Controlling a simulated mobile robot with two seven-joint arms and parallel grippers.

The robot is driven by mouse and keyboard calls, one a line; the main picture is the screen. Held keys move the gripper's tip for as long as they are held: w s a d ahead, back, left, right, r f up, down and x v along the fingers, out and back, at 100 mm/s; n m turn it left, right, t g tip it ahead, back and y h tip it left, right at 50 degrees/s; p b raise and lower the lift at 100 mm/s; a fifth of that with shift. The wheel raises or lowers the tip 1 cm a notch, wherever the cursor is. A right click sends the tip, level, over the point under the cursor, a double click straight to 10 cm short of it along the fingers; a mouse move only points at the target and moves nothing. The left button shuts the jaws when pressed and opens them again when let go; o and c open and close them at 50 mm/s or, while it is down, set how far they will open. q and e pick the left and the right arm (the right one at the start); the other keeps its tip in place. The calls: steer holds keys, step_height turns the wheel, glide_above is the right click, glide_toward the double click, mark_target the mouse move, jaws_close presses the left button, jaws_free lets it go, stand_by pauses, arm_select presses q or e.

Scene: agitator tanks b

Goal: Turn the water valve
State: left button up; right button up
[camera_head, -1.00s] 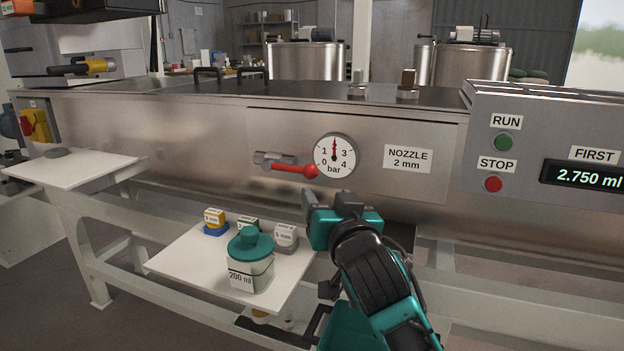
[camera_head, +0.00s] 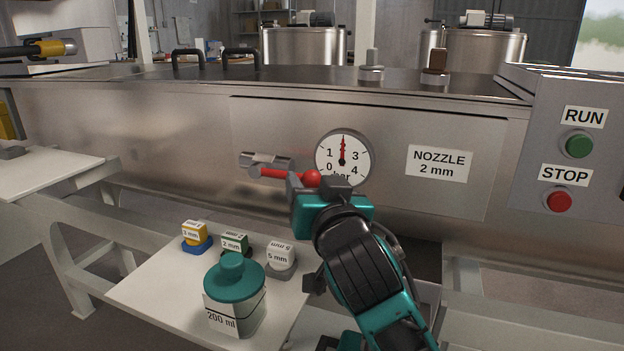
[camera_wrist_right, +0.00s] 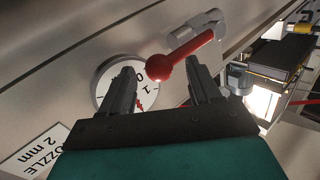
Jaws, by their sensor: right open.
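The water valve is a red lever (camera_head: 285,173) with a ball end on a metal fitting (camera_head: 266,160) on the steel panel. The lever lies nearly level, its ball to the right, beside the pressure gauge (camera_head: 342,154), whose needle points straight up. My right gripper (camera_head: 315,184) is at the ball end of the lever. In the right wrist view the open fingers (camera_wrist_right: 160,82) stand either side of the red ball (camera_wrist_right: 159,68), which shows just beyond their tips; I cannot tell whether they touch it. My left gripper is not in view.
A white shelf (camera_head: 150,290) below holds a teal-capped 200 ml bottle (camera_head: 235,295) and several small nozzle boxes (camera_head: 234,243). The control box (camera_head: 560,90) with RUN and STOP buttons juts out at right. The panel left of the valve is clear.

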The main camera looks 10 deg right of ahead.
steer(key=shift+w, duration=0.25)
jaws_close()
stand_by(0.6)
